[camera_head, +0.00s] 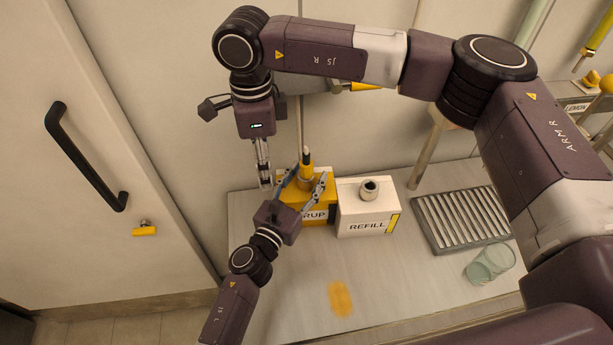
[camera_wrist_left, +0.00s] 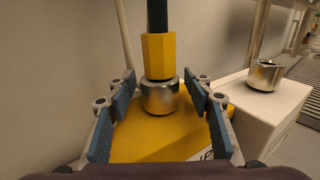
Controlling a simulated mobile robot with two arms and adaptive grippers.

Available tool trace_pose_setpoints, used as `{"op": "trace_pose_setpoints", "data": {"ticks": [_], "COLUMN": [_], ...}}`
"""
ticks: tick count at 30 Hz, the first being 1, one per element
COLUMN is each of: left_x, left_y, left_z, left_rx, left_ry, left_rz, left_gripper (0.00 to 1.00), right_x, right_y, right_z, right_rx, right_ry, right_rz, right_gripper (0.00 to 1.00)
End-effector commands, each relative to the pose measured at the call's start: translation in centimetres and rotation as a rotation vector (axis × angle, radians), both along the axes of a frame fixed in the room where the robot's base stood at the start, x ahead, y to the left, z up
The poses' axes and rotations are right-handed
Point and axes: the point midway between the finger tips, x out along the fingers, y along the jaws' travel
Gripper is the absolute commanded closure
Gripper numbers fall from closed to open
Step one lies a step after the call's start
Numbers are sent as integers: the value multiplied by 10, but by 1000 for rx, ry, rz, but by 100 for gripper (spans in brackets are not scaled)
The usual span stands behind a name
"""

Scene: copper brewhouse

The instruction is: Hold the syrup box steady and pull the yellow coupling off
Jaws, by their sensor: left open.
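The yellow syrup box (camera_head: 328,205) stands on the counter, its label partly covered by my left gripper. The yellow coupling (camera_wrist_left: 160,55) sits upright on the box's metal neck (camera_wrist_left: 160,97), with a dark hose rising from it; the coupling also shows in the head view (camera_head: 307,171). My left gripper (camera_head: 309,179) is open over the box, its fingers on either side of the neck and coupling with gaps visible in the left wrist view. My right gripper (camera_head: 264,168) points down just left of the box, apart from the coupling; its finger opening is unclear.
A white REFILL box (camera_head: 365,213) with an open metal neck stands close at the right of the syrup box. Further right are a slatted drip tray (camera_head: 463,218) and a glass (camera_head: 490,262). An orange patch (camera_head: 341,298) marks the otherwise clear front counter.

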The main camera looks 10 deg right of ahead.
Motion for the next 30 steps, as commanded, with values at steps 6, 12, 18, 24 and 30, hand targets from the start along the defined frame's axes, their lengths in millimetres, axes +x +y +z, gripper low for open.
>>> {"op": "trace_pose_setpoints", "data": {"ticks": [6,12,18,24,30], "left_x": [-19,-55,-84,-96,-97], "left_y": [15,39,60,69,70], "left_z": [-2,-2,-2,-1,-1], "left_rx": [3,2,2,2,1], "left_ry": [1,4,4,2,2], "left_rz": [1,0,1,0,0], "left_gripper": [53,53,53,53,53], "right_x": [0,0,0,0,0], "right_y": [0,0,0,0,0], "right_z": [0,0,0,0,0], "right_rx": [0,0,0,0,0], "right_ry": [0,0,0,0,0], "right_rz": [0,0,0,0,0], "right_gripper": [56,56,56,56,56]}}
